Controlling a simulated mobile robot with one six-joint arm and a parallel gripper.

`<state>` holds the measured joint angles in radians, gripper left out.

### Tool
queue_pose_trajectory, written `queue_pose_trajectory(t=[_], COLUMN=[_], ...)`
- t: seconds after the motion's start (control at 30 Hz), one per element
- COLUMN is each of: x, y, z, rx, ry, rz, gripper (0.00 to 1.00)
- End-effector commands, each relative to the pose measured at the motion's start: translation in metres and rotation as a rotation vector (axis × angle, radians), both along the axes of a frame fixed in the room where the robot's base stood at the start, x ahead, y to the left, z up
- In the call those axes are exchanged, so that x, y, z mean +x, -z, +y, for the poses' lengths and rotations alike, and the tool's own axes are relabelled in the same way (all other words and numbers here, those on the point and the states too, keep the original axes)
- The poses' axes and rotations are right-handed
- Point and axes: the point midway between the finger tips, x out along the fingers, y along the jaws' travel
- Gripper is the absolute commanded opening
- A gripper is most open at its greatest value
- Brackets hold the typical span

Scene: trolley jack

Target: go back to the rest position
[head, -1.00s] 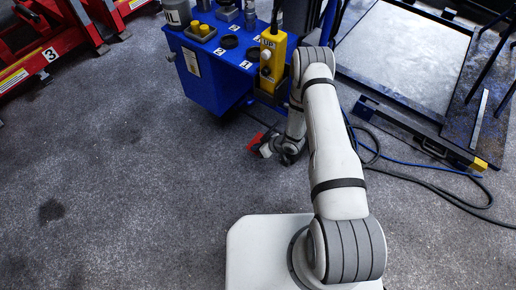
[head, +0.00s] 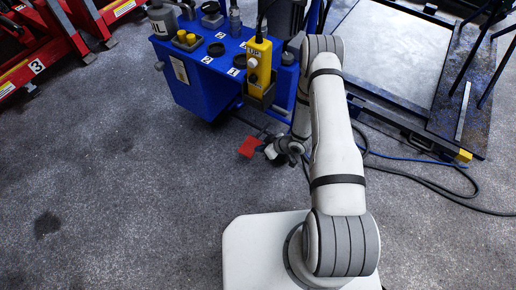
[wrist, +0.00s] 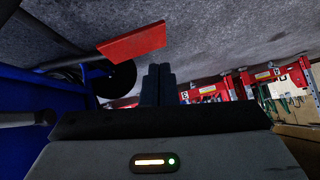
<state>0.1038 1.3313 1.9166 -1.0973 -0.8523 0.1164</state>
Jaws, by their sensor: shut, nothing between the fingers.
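My gripper (head: 268,151) hangs low over the floor in the head view, just right of a red pedal (head: 249,146) at the foot of the blue cabinet. In the wrist view its two dark fingers (wrist: 158,72) are together with nothing between them. The red pedal (wrist: 132,42) also shows there, to the upper left of the fingertips, with a visible gap in the picture. My arm runs from the white base up and over, and its wrist partly hides the gripper in the head view.
The blue cabinet (head: 205,92) carries knobs, cups and a yellow pendant (head: 258,62). A metal-topped lift frame (head: 400,45) stands at the right. Hoses (head: 430,182) lie on the floor right of my arm. Red stands (head: 40,45) are at upper left. The left floor is clear.

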Motion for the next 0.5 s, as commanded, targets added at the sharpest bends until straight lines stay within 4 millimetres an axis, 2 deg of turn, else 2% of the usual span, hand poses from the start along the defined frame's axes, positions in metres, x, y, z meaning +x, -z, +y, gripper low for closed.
queue_pose_trajectory(t=[0.4,0.5], x=[0.0005,0.0046], y=[0.0001,-0.007], z=[0.0002,-0.002], rx=[0.0,-0.011], ry=[0.001,0.007], rz=[-0.001,-0.003], gripper=[0.0,0.0])
